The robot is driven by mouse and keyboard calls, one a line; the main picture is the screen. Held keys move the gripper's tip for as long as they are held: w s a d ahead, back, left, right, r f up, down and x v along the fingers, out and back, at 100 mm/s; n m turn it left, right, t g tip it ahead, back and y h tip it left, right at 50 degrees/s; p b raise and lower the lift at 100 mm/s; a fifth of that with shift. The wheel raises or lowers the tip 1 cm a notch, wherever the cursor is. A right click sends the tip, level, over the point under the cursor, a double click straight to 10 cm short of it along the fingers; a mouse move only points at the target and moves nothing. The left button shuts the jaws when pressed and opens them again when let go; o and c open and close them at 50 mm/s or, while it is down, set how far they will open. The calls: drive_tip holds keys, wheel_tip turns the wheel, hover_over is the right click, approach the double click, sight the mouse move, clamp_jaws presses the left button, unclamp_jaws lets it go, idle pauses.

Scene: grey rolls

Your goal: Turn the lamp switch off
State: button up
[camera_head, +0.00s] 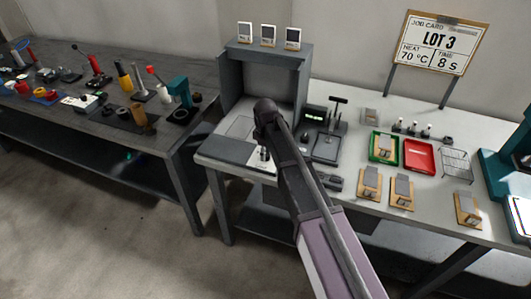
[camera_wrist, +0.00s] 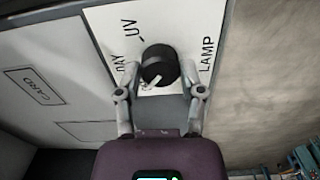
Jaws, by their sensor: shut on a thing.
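The lamp switch is a round black knob (camera_wrist: 158,62) on a white plate (camera_wrist: 105,18) in the wrist view. The plate reads LAMP along one edge, with UV and DAY beside the knob. A pale mark shows at the knob's lower left, towards my gripper; any label there is hidden. My gripper (camera_wrist: 160,76) has one finger on each side of the knob and is shut on it. In the head view my gripper (camera_head: 263,151) reaches down to the white plate (camera_head: 259,166) at the bench's front left; the knob is mostly hidden there.
A grey open-fronted booth (camera_head: 235,85) stands behind my gripper. To the right are a small scale (camera_head: 327,147), a green tray (camera_head: 383,135), a red tray (camera_head: 419,149) and several cards on wooden pieces. A cluttered second bench (camera_head: 60,120) stands at the left.

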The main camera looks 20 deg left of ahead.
drive_tip(key=shift+n, duration=1.2)
drive_tip(key=o, duration=1.2)
drive_tip(key=shift+c, duration=0.2)
drive_tip(key=shift+m, duration=0.3)
